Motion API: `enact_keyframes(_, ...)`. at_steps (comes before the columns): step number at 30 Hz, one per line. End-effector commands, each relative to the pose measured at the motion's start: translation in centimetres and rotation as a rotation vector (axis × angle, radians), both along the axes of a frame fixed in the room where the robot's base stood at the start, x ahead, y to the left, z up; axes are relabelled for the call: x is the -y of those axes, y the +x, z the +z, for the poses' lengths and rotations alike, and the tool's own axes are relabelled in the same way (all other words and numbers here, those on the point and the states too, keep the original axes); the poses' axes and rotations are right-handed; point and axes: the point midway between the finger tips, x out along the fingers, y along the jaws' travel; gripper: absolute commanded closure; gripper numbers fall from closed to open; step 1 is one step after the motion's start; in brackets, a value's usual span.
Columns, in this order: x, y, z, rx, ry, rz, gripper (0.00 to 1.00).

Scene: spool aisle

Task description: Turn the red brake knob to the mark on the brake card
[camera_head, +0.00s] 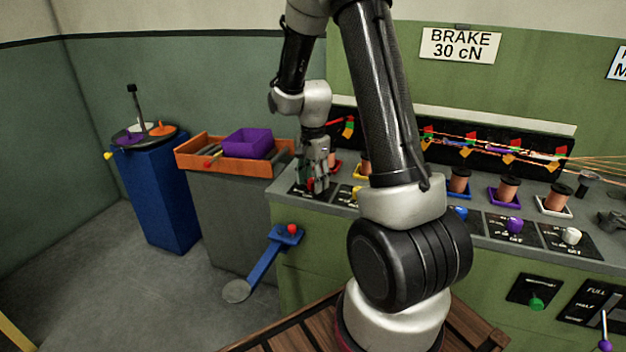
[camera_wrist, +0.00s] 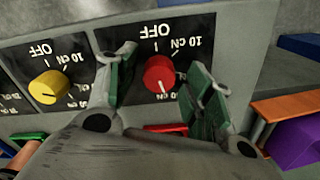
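The red brake knob (camera_wrist: 159,74) sits on a black dial plate in the wrist view, which shows the plate upside down. OFF and 10 cN are readable; the other marks are partly hidden. The knob's white pointer line points toward the bottom of the picture, away from OFF. My gripper (camera_wrist: 170,78) is open, its green-padded fingers on either side of the knob with visible gaps. In the head view my gripper (camera_head: 316,184) is low over the bench's left end and hides the red knob. The brake card (camera_head: 460,45) on the wall reads BRAKE 30 cN.
A yellow knob (camera_wrist: 49,87) is beside the red one in the wrist view. More knobs, including a purple one (camera_head: 514,225) and a white one (camera_head: 571,236), line the bench front. An orange tray (camera_head: 195,160) with a purple bin (camera_head: 247,141) stands left of the bench.

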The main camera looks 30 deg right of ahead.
Motion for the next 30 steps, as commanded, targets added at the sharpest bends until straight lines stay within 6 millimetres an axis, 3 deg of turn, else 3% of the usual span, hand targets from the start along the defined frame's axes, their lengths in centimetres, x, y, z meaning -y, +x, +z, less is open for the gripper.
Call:
enact_keyframes(7,0.0,-0.1,0.0,-0.002,0.000,0.000,0.47)
enact_keyframes(11,0.0,0.0,1.0,0.000,0.000,0.000,0.47)
enact_keyframes(22,0.0,0.0,8.8,0.003,0.000,0.000,0.47)
enact_keyframes(30,0.0,-0.1,11.8,-0.001,0.001,0.000,0.47)
